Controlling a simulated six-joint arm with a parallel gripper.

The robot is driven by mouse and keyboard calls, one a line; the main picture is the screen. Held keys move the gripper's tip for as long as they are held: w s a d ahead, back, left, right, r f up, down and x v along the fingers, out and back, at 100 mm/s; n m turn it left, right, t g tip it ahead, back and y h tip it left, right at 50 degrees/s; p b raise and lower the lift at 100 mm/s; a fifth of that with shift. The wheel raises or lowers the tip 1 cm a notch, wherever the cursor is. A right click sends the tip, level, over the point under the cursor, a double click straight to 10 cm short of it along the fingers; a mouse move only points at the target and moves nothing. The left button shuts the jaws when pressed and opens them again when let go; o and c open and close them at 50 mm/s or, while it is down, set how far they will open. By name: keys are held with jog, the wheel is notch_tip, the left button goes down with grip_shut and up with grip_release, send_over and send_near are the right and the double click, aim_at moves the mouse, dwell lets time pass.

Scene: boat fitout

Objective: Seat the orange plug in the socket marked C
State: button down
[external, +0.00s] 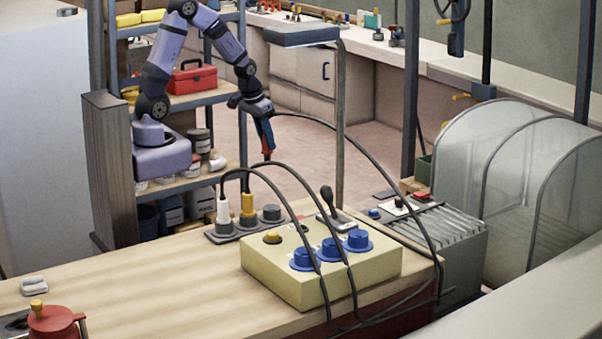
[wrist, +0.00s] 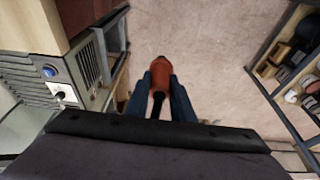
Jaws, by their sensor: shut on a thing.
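My gripper (external: 266,143) hangs in the air beyond the far edge of the wooden bench, left of the lamp post. In the wrist view its blue fingers (wrist: 160,98) are shut on the orange plug (wrist: 159,75), with the floor below. A black cable runs from the plug. On the bench a grey socket strip (external: 212,237) holds a white plug (external: 223,212) and a yellow plug (external: 248,208). The round grey socket (external: 270,213) at its right end looks empty. I cannot read any letter C.
A cream box (external: 270,283) with blue round fittings (external: 330,249) and a yellow knob (external: 272,237) stands beside the strip. Black cables arch over it. A lamp post (external: 340,130) rises behind. Shelves (external: 195,100) stand near my arm. The bench's left part (external: 130,285) is mostly clear.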

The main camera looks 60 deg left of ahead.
aim_at(263, 152)
jog(key=s+f, duration=0.2)
jog(key=shift+s+f, duration=0.15)
jog(key=shift+f, duration=0.15)
jog(key=shift+d, duration=0.1)
jog(key=s+d+r+m+h+p, duration=0.1)
jog(key=s+d+r+m+p, duration=0.15)
jog(key=d, duration=0.65)
jog(key=s+d+r+m+h+p, duration=0.15)
jog(key=d+m, duration=0.25)
jog(key=d, duration=0.6)
jog(key=s+d+r+m, duration=0.2)
jog(key=s+d, duration=0.4)
jog(key=s+d+r+m+g+p, duration=0.1)
jog(key=s+d+r+m, duration=0.1)
jog(key=s+d, duration=0.4)
jog(key=shift+s+m+g, duration=0.2)
jog(key=shift+m+g, duration=0.1)
jog(key=shift+m, duration=0.45)
jog(key=shift+d+f+h, duration=0.15)
jog(key=shift+f+h, duration=0.1)
jog(key=shift+f+b, duration=1.15)
jog(key=shift+f, duration=0.2)
